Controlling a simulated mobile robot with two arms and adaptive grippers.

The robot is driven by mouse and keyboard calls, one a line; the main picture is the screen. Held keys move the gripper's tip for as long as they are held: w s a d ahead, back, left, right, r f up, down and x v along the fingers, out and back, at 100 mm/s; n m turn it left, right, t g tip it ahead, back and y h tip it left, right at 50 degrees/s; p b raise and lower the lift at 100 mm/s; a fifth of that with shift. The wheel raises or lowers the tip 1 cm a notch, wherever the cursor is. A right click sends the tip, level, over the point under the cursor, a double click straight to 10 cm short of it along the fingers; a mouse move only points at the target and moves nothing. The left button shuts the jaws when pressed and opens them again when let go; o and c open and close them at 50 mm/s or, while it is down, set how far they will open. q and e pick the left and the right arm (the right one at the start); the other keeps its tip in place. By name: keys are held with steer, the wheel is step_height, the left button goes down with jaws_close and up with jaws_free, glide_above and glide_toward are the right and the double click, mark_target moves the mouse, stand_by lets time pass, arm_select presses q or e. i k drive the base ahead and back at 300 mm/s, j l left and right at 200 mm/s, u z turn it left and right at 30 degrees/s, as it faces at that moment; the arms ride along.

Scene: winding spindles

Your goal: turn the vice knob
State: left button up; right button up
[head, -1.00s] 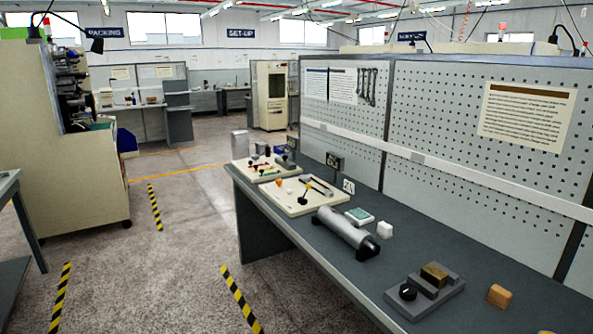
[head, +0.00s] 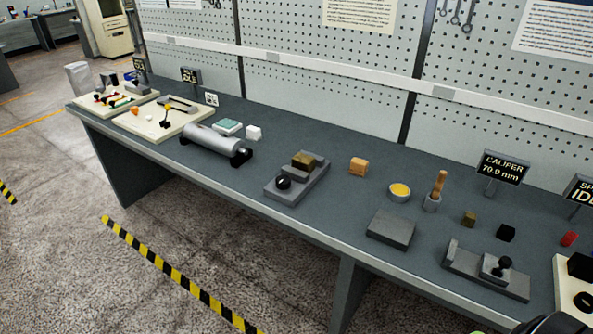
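A grey vice-like fixture (head: 313,184) sits on the workbench near the middle of the head view. A black knob (head: 283,183) is on its near left end, with a small light mark on it. A brass-brown block (head: 303,161) rests in the fixture behind the knob.
The dark workbench (head: 340,225) runs along a pegboard wall. A grey cylinder (head: 210,141) lies left of the fixture; an orange block (head: 358,166) is to its right. A flat grey block (head: 391,229) and a caliper fixture (head: 460,262) stand farther right.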

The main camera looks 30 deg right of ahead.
mark_target(283, 183)
steer(key=z, duration=0.9)
steer(key=k+j+z, duration=0.1)
steer(key=k+j, duration=0.05)
steer(key=j, duration=0.1)
